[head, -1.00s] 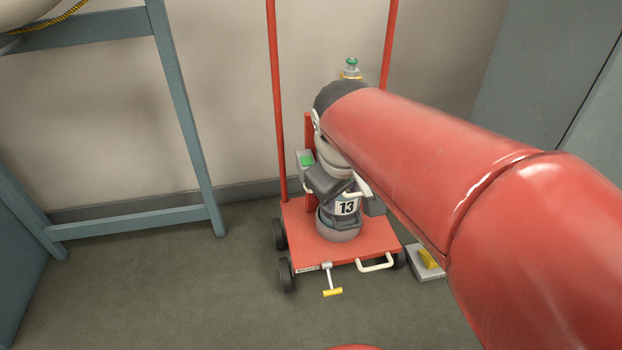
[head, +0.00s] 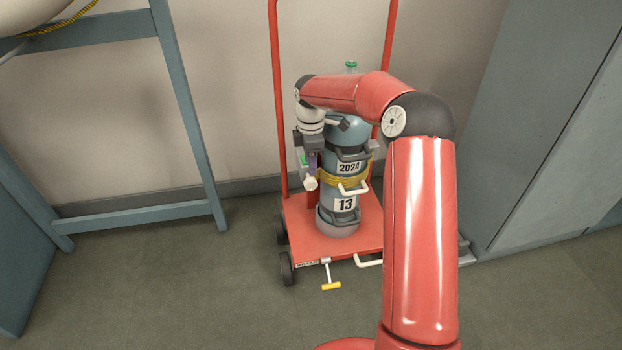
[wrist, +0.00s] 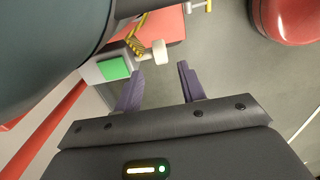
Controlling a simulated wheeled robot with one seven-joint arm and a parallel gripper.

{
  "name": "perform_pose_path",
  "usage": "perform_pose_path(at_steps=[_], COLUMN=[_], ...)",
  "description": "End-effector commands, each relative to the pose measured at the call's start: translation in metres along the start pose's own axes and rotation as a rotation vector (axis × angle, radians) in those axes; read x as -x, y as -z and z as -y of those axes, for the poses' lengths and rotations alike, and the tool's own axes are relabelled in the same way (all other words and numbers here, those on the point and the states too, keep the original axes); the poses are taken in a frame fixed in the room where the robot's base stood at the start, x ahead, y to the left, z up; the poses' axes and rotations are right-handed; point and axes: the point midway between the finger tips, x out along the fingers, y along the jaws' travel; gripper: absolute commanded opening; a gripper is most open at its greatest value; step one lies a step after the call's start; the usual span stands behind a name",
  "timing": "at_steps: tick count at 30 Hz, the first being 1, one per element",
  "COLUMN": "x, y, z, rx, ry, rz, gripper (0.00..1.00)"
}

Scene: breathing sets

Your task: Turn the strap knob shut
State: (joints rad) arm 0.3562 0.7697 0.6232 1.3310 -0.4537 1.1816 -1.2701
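The strap knob (head: 310,183) is a small cream knob at the left of the cylinder. In the wrist view the knob (wrist: 159,52) sits on a short stem by a grey box with a green face (wrist: 115,68). A yellow strap (head: 341,180) runs round the blue-grey cylinder (head: 343,205), which stands upright on the red trolley (head: 365,235). My gripper (wrist: 160,70) is open and empty, its purple fingers apart. The knob lies just beyond the fingertips, roughly in line with the gap. In the head view my gripper (head: 311,165) points down just above the knob.
The cylinder stands close beside my gripper. The trolley has tall red handle posts (head: 277,100) and a yellow-ended lever (head: 329,286) at its front. A blue-grey frame (head: 185,100) stands left and a cabinet (head: 545,130) right. The floor in front is clear.

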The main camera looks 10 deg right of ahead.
Motion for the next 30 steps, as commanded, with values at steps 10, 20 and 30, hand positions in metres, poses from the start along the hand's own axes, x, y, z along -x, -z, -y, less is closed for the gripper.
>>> perform_pose_path(at_steps=[10, 20, 30], x=[-0.053, -0.074, -0.074], y=[0.000, 0.000, 0.000], z=[0.001, 0.001, 0.001], rx=[0.000, -0.001, -0.002], ry=[0.002, -0.001, -0.001], rz=[0.001, 0.002, 0.002], gripper=[0.40, 0.40, 0.19])
